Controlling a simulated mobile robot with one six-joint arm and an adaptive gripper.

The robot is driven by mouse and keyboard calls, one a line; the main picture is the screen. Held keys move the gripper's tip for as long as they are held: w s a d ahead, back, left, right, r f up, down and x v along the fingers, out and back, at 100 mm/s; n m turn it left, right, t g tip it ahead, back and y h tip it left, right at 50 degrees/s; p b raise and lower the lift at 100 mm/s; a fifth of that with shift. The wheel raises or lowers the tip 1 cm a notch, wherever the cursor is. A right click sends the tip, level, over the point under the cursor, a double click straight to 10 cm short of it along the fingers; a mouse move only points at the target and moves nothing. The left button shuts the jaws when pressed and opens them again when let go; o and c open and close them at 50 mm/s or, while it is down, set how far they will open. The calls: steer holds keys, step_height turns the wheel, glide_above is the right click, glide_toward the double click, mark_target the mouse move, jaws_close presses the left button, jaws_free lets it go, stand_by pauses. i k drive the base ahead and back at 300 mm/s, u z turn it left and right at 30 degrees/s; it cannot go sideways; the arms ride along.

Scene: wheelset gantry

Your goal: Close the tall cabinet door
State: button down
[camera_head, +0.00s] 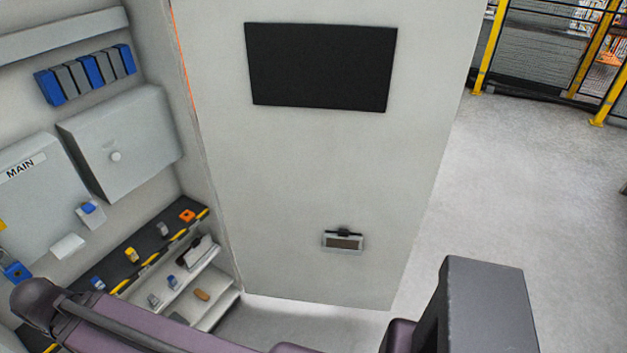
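The tall cabinet door (300,190) is a large light grey panel in the middle of the view. It stands open, with its left edge along the cabinet's side and its right edge out over the floor. It bears a black rectangle (320,66) high up and a small framed fitting (343,241) with a dark top piece lower down. The cabinet interior (150,80) shows open at the left. My purple and dark arm links cross the bottom of the view and hide part of the cabinet's lower area. My gripper cannot be made out.
Inside the cabinet are a grey box (120,140) with a round knob, a panel marked MAIN (30,185), a row of blue and grey blocks and shelves with small parts. Clear floor (520,190) lies right of the door. A yellow-posted fence (488,50) stands behind.

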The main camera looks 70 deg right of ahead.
mark_target(315, 118)
steer(key=u, duration=0.25)
steer(key=k, duration=0.5)
steer(key=z, duration=1.9)
steer(key=k, duration=0.15)
steer(key=z, duration=2.3)
